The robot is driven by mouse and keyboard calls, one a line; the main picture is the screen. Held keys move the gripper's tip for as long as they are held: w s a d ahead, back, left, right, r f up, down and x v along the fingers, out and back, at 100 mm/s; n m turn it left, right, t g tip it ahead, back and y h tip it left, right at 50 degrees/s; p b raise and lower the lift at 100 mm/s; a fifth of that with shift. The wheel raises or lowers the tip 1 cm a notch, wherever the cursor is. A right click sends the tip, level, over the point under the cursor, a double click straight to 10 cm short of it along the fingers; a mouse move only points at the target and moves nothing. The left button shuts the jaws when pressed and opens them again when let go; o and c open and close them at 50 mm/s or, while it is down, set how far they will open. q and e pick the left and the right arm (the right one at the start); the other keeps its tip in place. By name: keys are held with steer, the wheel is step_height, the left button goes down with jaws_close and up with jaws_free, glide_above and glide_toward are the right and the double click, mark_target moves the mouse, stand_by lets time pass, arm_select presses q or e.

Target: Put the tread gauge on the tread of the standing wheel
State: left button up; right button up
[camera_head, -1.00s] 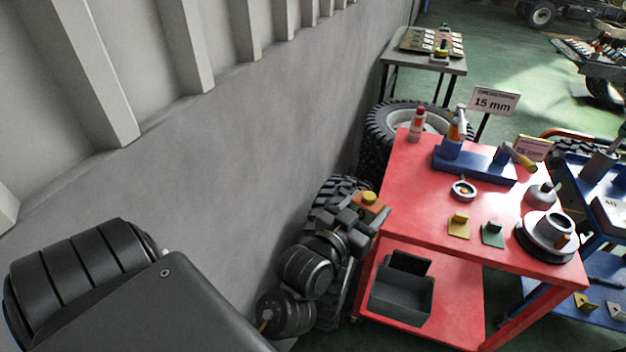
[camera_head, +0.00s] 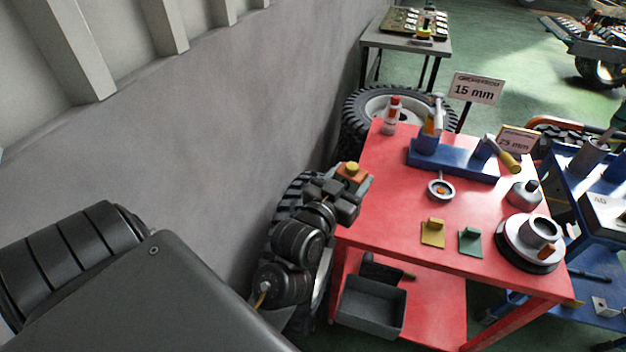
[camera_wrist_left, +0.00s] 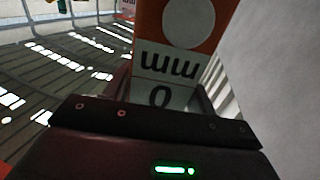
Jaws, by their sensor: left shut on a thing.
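The tread gauge is an orange block with a yellow knob (camera_head: 352,171). In the left wrist view its orange and white face (camera_wrist_left: 172,66) carries upside-down "mm" lettering. My left gripper (camera_head: 343,192) is shut on it. It holds the gauge up at the left edge of the red cart, right of the standing wheel in the picture. The standing wheel (camera_head: 290,196) is a dark tyre with chunky tread between the grey wall and the cart. My left arm hides much of it. The gauge appears apart from the tread. My right gripper is out of view.
The red cart (camera_head: 385,206) holds a blue tool block (camera_head: 455,161), a ring gauge (camera_head: 441,188), yellow and green blocks and a round hub. A grey bin (camera_head: 371,308) is on its lower shelf. Another wheel (camera_head: 352,128) is behind it. The grey wall (camera_head: 215,130) bounds the left.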

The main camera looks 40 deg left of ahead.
arm_select(q)
steer(key=w+a+f+n+y+b, duration=0.1)
steer(key=w+a+f, duration=0.2)
steer(key=a+f, duration=0.2)
steer(key=w+a+f+n+y+b, duration=0.1)
steer(key=w+a+f, duration=0.3)
steer(key=a, duration=0.5)
steer(key=w+a+f+n+g+y+b, duration=0.1)
steer(key=w+a+f+y+b, duration=0.2)
steer(key=a+f, duration=0.4)
steer(key=shift+w+f, duration=0.2)
steer(key=shift+w, duration=0.05)
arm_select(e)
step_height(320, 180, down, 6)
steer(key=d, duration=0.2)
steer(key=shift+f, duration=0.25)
arm_select(q)
step_height(320, 180, down, 3)
steer(key=shift+w+a+f, duration=0.1)
steer(key=shift+f, duration=0.1)
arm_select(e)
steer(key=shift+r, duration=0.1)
